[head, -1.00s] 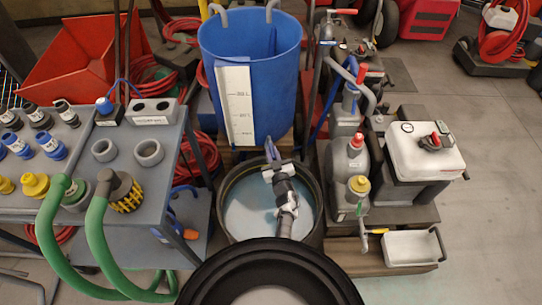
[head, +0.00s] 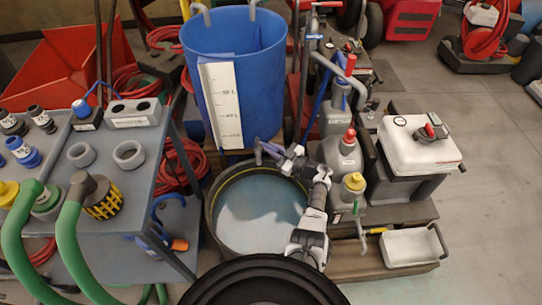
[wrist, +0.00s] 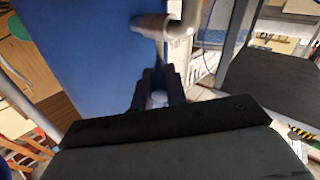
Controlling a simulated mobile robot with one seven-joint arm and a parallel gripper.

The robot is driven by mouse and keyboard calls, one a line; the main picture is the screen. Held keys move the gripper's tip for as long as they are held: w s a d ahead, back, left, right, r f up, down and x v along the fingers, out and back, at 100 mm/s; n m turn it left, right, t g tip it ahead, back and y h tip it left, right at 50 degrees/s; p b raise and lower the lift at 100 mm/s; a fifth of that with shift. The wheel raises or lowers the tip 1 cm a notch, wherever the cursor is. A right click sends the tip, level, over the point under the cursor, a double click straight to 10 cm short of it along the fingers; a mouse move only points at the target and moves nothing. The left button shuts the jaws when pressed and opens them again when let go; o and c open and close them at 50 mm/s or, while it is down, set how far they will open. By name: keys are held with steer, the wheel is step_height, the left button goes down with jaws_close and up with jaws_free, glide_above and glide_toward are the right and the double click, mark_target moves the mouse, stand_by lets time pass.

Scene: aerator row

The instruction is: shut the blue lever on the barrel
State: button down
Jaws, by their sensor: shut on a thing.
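The tall blue barrel (head: 240,70) stands behind a round black tub, with a white level scale on its front. My gripper (head: 272,151) is low at the barrel's front, above the tub's back rim, reaching in from the right. It is shut on the blue lever (head: 258,153), a small bluish bar near the barrel's base. In the wrist view, the barrel (wrist: 90,60) fills the left, and a grey bent pipe (wrist: 165,27) comes out of it above my dark fingers (wrist: 158,92). The fingers hide most of the lever, so its exact angle is unclear.
The black tub (head: 213,215) holds pale liquid below my gripper. Grey bottles (head: 343,160) and a white tank (head: 420,148) stand close on the right. A grey cart (head: 150,180) with fittings and green hoses is at the left. Open floor lies far right.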

steer(key=shift+w+r+g+y+b, duration=0.1)
steer(key=shift+w+g+y+b, duration=0.2)
steer(key=shift+g, duration=0.1)
steer(key=c, duration=1.4)
jaws_free()
steer(key=shift+s, duration=0.1)
step_height(320, 180, up, 20)
steer(key=p, duration=0.5)
steer(key=shift+p, duration=0.3)
